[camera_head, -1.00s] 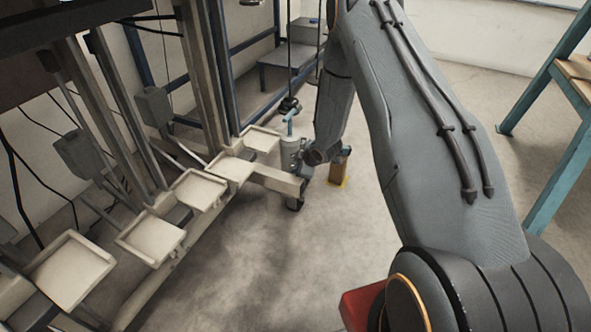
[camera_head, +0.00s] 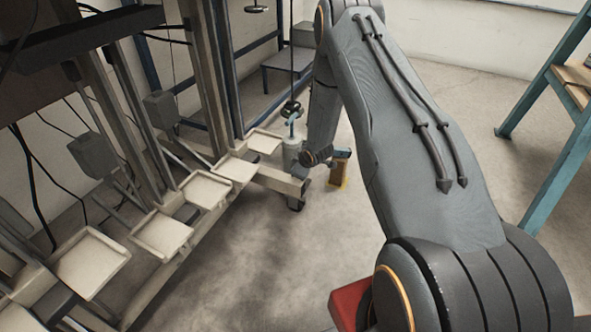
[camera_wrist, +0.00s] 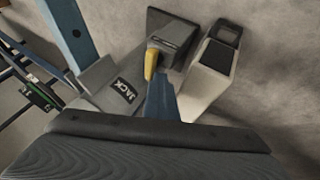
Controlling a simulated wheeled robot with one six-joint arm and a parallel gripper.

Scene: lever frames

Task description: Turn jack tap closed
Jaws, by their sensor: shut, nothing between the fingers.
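The jack tap shows in the wrist view as a yellow lever (camera_wrist: 151,63) on a dark grey block (camera_wrist: 172,42). A grey plate marked JACK (camera_wrist: 123,91) lies just left of it. My gripper (camera_wrist: 160,82) shows as a narrow blue tapered end at the middle of the wrist view. It is shut and empty, its tip close to the lower end of the yellow lever. I cannot tell whether they touch. In the head view my arm reaches down beside a grey cylinder (camera_head: 291,156) with a blue top, and the tap cannot be made out.
A pale box with a dark top (camera_wrist: 208,68) stands right of the tap. A blue post (camera_wrist: 70,32) rises at its left. In the head view, a row of pale trays (camera_head: 161,234) lines the left, and a blue-legged table (camera_head: 563,165) stands right.

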